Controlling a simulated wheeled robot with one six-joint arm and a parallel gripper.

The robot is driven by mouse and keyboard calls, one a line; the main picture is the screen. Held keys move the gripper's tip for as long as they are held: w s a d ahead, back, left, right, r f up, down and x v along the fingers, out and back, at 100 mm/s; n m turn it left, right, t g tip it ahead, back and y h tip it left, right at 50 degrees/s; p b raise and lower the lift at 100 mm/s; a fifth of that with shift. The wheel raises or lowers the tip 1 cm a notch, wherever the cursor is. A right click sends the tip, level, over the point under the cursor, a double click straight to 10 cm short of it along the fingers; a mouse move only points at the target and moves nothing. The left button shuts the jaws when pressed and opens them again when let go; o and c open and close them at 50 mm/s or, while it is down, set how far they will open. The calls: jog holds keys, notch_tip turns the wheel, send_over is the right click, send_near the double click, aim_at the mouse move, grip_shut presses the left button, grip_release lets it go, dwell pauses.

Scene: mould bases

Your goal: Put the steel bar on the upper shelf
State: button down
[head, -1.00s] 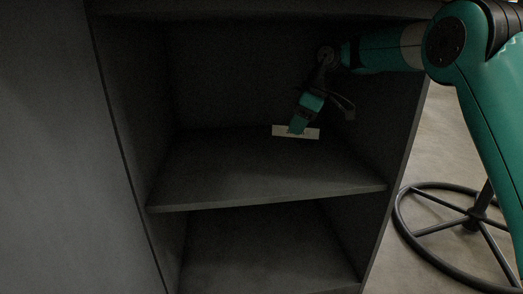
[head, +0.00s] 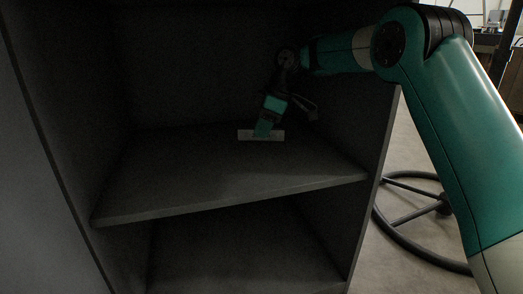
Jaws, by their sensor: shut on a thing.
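The bar lies roughly level, at or just above the shelf surface. I cannot tell whether it touches the shelf.
The cabinet's right wall (head: 362,150) stands close beside my arm. A lower shelf (head: 240,255) lies beneath. The front and left of the upper shelf are bare. A round metal base ring (head: 410,238) stands on the floor outside, right.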

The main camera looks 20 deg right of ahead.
aim_at(274, 129)
notch_tip(274, 129, down, 4)
jog(key=b, duration=0.2)
jog(key=shift+r+b, duration=0.25)
jog(key=shift+b, duration=0.1)
jog(key=shift+r, duration=0.1)
jog(key=c, duration=1.5)
grip_release()
jog(key=shift+f, duration=0.2)
jog(key=o, duration=0.4)
jog(key=shift+r, duration=0.15)
jog(key=p+v, duration=0.5)
jog(key=v, duration=0.2)
jog(key=shift+a+p, duration=0.2)
jog(key=shift+p, duration=0.15)
jog(key=shift+s+d+r, duration=0.1)
jog(key=shift+d+r, duration=0.1)
jog(key=shift+r, duration=0.1)
